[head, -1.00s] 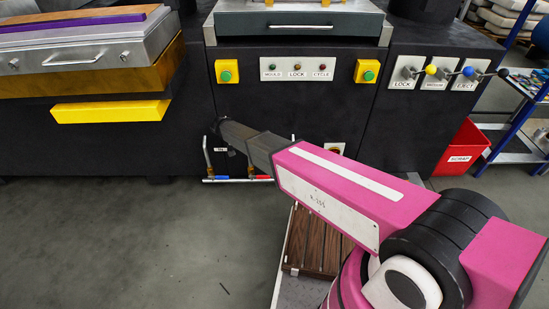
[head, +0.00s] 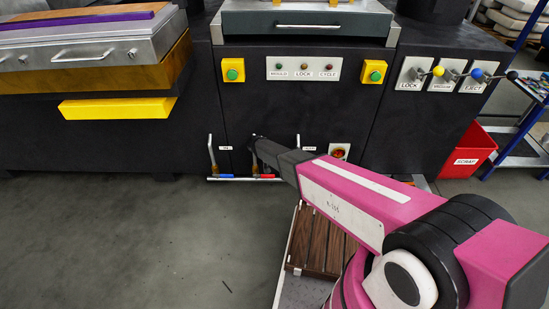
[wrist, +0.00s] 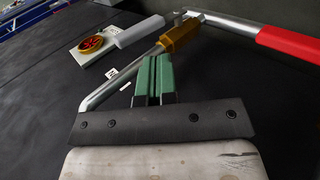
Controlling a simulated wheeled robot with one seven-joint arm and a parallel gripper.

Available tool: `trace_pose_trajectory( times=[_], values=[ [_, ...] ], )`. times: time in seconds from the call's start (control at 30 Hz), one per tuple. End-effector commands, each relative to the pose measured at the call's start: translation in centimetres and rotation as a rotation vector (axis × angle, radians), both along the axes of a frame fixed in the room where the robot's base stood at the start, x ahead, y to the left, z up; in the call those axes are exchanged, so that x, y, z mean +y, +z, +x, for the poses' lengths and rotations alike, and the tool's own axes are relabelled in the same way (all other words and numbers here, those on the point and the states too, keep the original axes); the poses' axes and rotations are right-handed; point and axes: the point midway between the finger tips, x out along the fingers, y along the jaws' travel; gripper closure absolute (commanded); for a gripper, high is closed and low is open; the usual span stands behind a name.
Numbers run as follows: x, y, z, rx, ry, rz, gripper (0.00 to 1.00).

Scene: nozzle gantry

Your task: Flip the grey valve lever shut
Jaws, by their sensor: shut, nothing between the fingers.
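The grey valve lever shows in the wrist view as a grey grip (wrist: 140,31) on a metal stem. It reaches left from near the brass valve body (wrist: 180,36) on a silver pipe. In the head view I cannot make it out; my arm covers that area. My gripper (wrist: 153,62) has green fingers, shut and empty, pointing at the pipe and brass body just below the grey lever in the picture. Contact cannot be told. In the head view its tip (head: 257,142) is at the low valve pipes on the dark front.
A plate with a round red-and-yellow knob (wrist: 93,43) is beyond the grey grip. A red scrap bin (head: 468,153) stands right.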

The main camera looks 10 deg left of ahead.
Motion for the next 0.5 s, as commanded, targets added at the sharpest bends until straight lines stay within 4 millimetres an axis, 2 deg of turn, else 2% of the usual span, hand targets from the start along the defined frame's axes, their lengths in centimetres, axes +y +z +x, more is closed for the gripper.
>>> trace_pose_trajectory(
  times=[0.1, 0.3, 0.5],
  values=[
    [-1.6, -1.6, 0.4, 0.001, -0.001, 0.0, 1.0],
    [-4.2, -1.6, 0.9, 0.0, -0.001, 0.001, 1.0],
    [-5.1, -1.8, 1.2, 0.0, 0.0, 0.0, 1.0]
  ],
)
